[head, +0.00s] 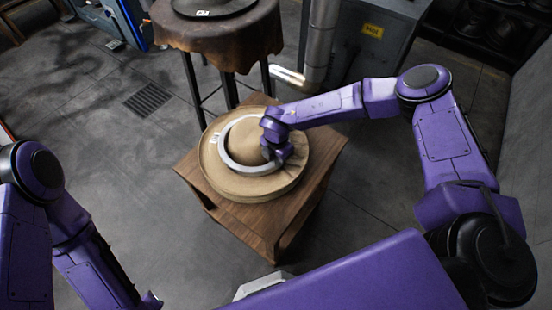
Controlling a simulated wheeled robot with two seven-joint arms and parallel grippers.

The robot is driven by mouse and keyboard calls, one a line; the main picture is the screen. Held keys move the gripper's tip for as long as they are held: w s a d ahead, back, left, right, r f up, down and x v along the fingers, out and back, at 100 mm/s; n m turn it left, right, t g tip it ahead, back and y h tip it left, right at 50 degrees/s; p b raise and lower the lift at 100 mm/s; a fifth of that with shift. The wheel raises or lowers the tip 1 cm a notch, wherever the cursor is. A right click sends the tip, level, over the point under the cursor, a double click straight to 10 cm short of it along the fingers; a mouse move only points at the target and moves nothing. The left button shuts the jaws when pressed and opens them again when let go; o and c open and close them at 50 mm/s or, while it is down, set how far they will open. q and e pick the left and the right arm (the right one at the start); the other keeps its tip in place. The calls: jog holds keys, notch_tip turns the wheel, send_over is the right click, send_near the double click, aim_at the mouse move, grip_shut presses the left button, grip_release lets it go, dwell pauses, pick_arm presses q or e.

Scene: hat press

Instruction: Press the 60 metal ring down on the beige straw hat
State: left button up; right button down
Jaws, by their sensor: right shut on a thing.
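The beige straw hat (240,185) sits on a wooden stand, brim spread flat and crown up. The metal ring (223,158) is around the crown, close to the brim; I cannot tell whether it touches the brim all round. A small white label shows on the ring's left side. My right gripper (279,158) is shut on the ring's right side, and the gripper hides that part of the ring and crown. My left arm is at the lower left; the end of it (150,301) is cut by the picture's lower edge, so its jaws do not show.
The wooden stand (270,228) stands on open grey floor. Behind it is a round table with a brown leather cover (215,38) and a dark hat (212,8) on top. A grey machine (375,45) and a pipe (320,40) stand behind right. The floor at left is free.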

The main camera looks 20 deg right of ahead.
jog(key=shift+f+b, duration=0.6)
dwell(0.8)
jog(key=shift+s+f, duration=0.2)
jog(key=shift+f, duration=0.05)
dwell(2.6)
jog(key=shift+w+r, duration=0.1)
jog(key=shift+r, duration=0.15)
dwell(2.2)
